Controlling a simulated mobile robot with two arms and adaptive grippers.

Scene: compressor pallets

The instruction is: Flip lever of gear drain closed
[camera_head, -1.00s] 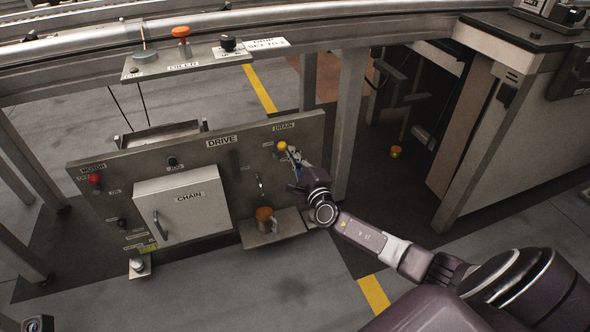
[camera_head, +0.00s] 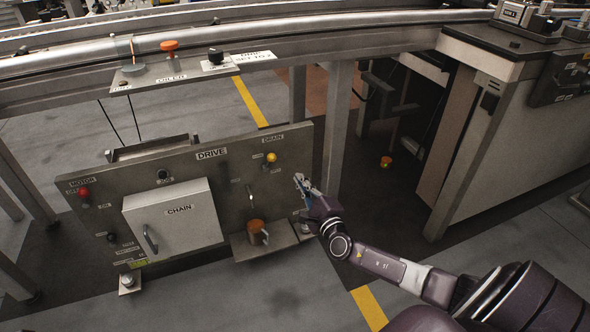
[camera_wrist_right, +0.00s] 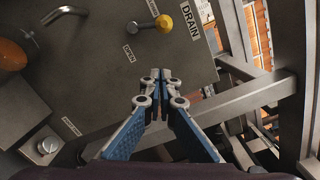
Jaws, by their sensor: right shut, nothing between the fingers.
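The drain lever (camera_head: 271,157) has a yellow knob and sits at the upper right of the grey drive panel, under the DRAIN label. In the right wrist view its yellow knob (camera_wrist_right: 163,22) is at the end of a short dark stem, with an OPEN label (camera_wrist_right: 129,53) beside it. My right gripper (camera_head: 300,180) is below and to the right of the knob, apart from it. In the right wrist view its fingertips (camera_wrist_right: 160,75) are together with nothing between them. My left gripper is not in view.
The panel (camera_head: 225,172) also carries a white CHAIN box (camera_head: 180,212), a red motor knob (camera_head: 84,192) and an orange-topped cup (camera_head: 256,232) on a low shelf. A metal post (camera_head: 336,125) stands right of the panel. A rail runs above.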

